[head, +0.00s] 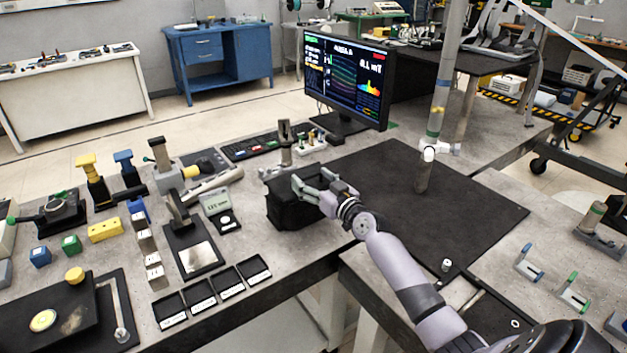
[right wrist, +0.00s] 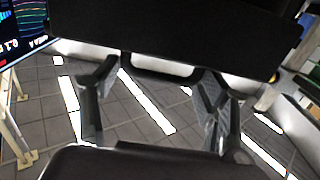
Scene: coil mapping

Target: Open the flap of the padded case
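The black padded case (head: 290,213) stands on the grey bench in front of the monitor. My right gripper (head: 311,184) is at the upper right part of the case, its arm coming from the lower right. In the right wrist view a broad black panel (right wrist: 200,30) of the case spans the top, with a dark loop (right wrist: 160,70) at its edge. The spread fingers of my right gripper (right wrist: 157,78) stand either side of the loop, with gaps visible. Whether the fingertips touch the panel is unclear. My left gripper is not in view.
The monitor (head: 347,77) stands behind the case. A small scale (head: 222,207) and a row of black trays (head: 212,291) lie to its left. A grey post (head: 437,100) rises from the dark mat (head: 470,215) at right, which is mostly clear.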

